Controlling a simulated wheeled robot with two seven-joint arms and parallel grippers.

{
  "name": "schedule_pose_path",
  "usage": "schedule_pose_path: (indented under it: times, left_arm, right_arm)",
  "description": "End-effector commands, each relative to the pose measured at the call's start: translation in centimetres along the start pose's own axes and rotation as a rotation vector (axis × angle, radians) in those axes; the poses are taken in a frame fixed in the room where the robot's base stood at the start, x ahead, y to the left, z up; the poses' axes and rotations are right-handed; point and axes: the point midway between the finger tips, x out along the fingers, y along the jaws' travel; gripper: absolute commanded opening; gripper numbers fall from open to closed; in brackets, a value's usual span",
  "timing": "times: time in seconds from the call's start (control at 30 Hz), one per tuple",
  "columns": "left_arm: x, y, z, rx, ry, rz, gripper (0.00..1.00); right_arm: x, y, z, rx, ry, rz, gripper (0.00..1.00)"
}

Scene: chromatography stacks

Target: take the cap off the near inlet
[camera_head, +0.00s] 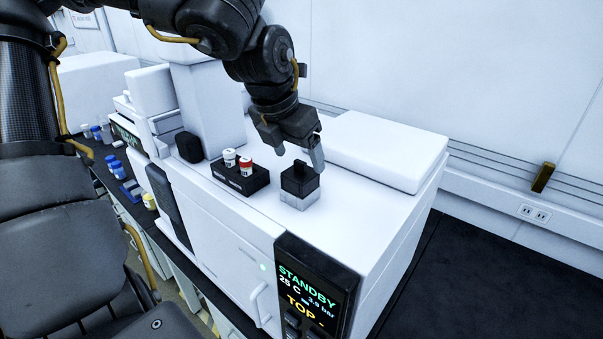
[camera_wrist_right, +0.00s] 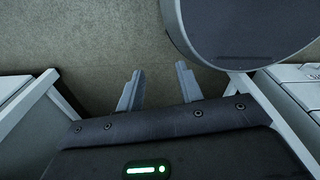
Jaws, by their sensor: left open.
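The near inlet (camera_head: 299,203) is a small pale grey block on top of the white instrument, near its front right. A black cap (camera_head: 300,182) with a raised grip on top sits on it. My left gripper (camera_head: 298,156) is open, pointing down just above and around the cap's grip. One finger is at the cap's right side; contact cannot be told. My right gripper (camera_wrist_right: 159,88) shows in the right wrist view, open and empty over the floor.
A black rack (camera_head: 240,178) with two small vials, one white-capped and one red-capped, stands left of the cap. A raised white cover (camera_head: 385,149) lies behind right. A display (camera_head: 308,290) on the front reads STANDBY. Blue-capped vials (camera_head: 115,166) stand on the bench at left.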

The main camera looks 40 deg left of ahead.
Motion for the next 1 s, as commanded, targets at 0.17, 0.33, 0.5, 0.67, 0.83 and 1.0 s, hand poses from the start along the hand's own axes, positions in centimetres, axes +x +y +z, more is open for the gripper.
schedule_pose_path:
  times: [0.17,0.33,0.5,0.67,0.83,1.0]
  left_arm:
    - [0.8,-0.1,0.1,0.001,0.006,-0.001,0.76]
    - [2.9,-0.2,0.0,0.002,0.007,-0.001,0.76]
    - [4.8,-0.2,-0.1,0.002,0.003,-0.001,0.76]
    - [5.2,-0.2,-0.1,0.002,0.0,-0.001,0.76]
    - [5.2,-0.2,-0.1,0.002,0.0,-0.001,0.72]
    - [5.2,-0.2,-0.1,0.002,-0.001,0.0,0.5]
  right_arm:
    - [-1.1,-0.1,-0.9,0.001,0.011,-0.002,0.36]
    - [-2.9,-0.4,0.5,0.001,-0.009,-0.005,0.36]
    - [-3.3,-0.5,1.2,0.001,-0.021,-0.007,0.36]
    - [-3.3,-0.4,0.8,0.001,-0.015,-0.005,0.36]
    - [-3.2,-0.3,0.5,0.001,-0.012,-0.004,0.36]
    - [-3.2,-0.2,0.5,0.001,-0.011,-0.002,0.36]
